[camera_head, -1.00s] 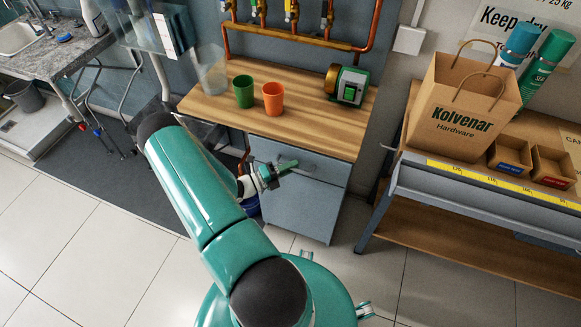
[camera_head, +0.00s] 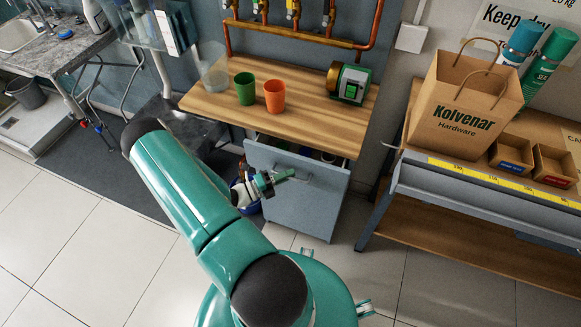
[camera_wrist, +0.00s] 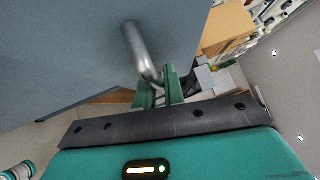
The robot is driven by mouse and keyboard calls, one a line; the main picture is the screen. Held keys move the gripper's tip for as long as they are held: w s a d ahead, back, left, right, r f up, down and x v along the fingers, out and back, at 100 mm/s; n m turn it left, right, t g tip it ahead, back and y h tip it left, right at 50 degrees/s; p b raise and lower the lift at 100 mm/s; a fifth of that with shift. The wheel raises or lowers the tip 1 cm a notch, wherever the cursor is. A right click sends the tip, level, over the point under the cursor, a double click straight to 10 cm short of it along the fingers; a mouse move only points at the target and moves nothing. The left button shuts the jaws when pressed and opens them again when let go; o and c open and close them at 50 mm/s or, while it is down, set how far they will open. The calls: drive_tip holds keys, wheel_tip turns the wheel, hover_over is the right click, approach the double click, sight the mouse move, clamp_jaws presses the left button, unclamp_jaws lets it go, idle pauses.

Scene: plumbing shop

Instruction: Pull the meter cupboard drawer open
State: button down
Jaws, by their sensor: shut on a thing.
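The meter cupboard drawer (camera_head: 262,160) is a grey-blue front below the wooden worktop (camera_head: 215,103). It stands pulled out a little, with a dark gap and some contents showing behind its top edge. Its metal bar handle (camera_wrist: 138,48) runs down the grey-blue front in the wrist view. My gripper (camera_head: 281,179) is at the drawer front in the head view. In the wrist view its green fingers (camera_wrist: 162,90) are shut on the lower end of the handle.
A green cup (camera_head: 245,88), an orange cup (camera_head: 274,96) and a green pump-like device (camera_head: 347,83) stand on the worktop. At right is a bench with a paper bag (camera_head: 463,105). Pale floor tiles (camera_head: 100,240) in front are clear.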

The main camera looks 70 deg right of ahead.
drive_tip(key=w+a, duration=0.1)
drive_tip(key=a, duration=1.5)
drive_tip(key=shift+w+a, duration=0.15)
drive_tip(key=shift+w, duration=0.15)
drive_tip(key=c, duration=1.8)
unclamp_jaws()
drive_tip(key=shift+o, duration=0.2)
drive_tip(key=v, duration=1.3)
drive_tip(key=shift+w+a, duration=0.25)
drive_tip(key=shift+w, duration=0.05)
drive_tip(key=shift+f, duration=0.1)
